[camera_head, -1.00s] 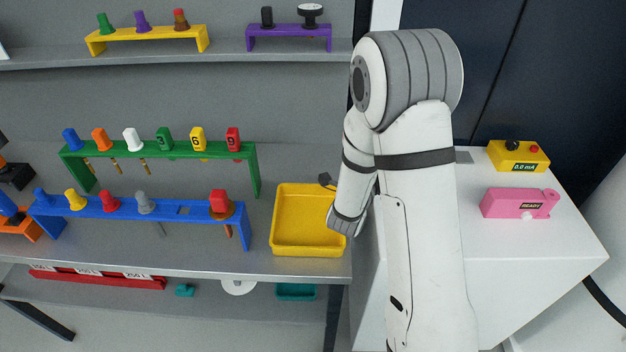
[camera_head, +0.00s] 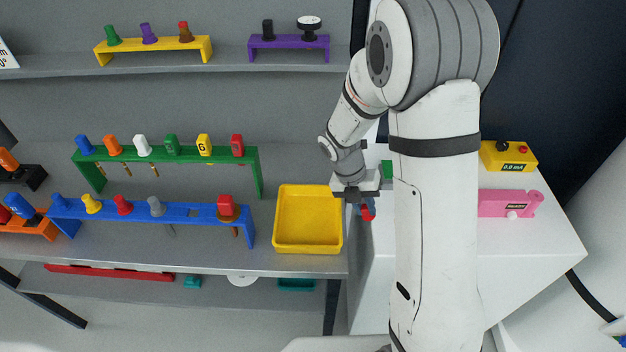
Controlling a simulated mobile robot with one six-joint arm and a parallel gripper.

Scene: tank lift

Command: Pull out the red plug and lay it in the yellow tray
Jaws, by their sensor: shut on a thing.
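My gripper (camera_head: 359,198) is just right of the yellow tray, in front of the white cabinet. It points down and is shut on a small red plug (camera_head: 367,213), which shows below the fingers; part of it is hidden. The yellow tray (camera_head: 309,248) lies empty on the shelf's right end. Other red pieces stand in racks: a red plug (camera_head: 123,204) and a red block-shaped one (camera_head: 226,205) in the blue rack, and a red one (camera_head: 237,145) in the green rack.
The blue rack (camera_head: 180,212) and green rack (camera_head: 200,155) hold several coloured plugs left of the tray. A white cabinet (camera_head: 540,250) with a yellow meter (camera_head: 509,158) and a pink device (camera_head: 507,203) stands right of my arm. The upper shelf carries yellow and purple racks.

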